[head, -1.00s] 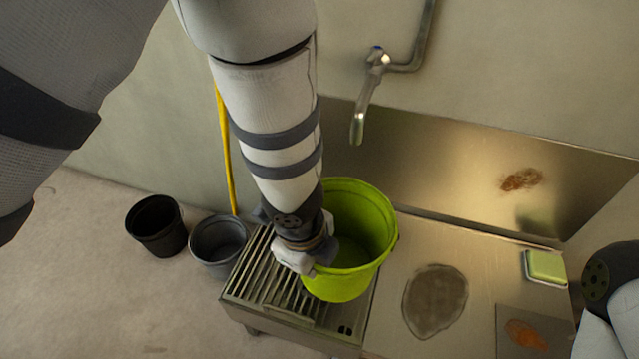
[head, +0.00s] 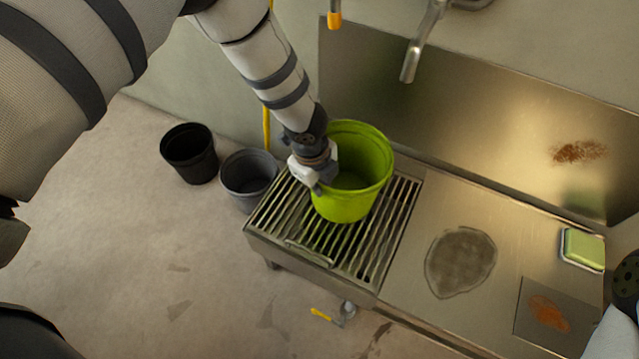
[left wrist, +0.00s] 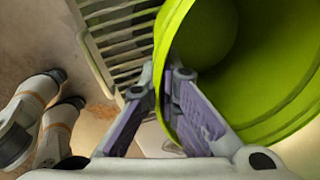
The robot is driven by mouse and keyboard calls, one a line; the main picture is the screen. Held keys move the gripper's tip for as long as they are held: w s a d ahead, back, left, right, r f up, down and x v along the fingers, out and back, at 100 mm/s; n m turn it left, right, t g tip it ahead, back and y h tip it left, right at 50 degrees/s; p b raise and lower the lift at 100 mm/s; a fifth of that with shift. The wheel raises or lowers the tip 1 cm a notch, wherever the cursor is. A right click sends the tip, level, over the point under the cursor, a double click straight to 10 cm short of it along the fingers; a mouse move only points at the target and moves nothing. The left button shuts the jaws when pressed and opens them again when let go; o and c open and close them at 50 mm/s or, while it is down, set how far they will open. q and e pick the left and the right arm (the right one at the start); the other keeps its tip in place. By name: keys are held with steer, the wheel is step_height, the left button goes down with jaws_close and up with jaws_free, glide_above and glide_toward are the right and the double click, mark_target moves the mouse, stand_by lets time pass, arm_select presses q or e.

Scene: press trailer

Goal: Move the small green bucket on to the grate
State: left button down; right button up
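The small green bucket (head: 352,199) stands upright on the slatted metal grate (head: 392,236) at the left end of the steel sink unit and appears to rest on the slats. My left gripper (head: 318,180) is at the bucket's left rim. In the left wrist view, my left gripper (left wrist: 158,86) straddles the wall of the bucket (left wrist: 262,80), one finger outside and one inside. The grate (left wrist: 120,35) shows beyond the outer finger.
A black pot (head: 190,155) and a grey pot (head: 247,178) stand on the floor left of the grate. A faucet (head: 423,42) hangs behind. The steel top (head: 495,235) holds a grey patch and a green sponge (head: 583,248).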

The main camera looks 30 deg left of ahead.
arm_select(q)
steer(key=shift+f, duration=0.15)
steer(key=c, duration=1.8)
jaws_free()
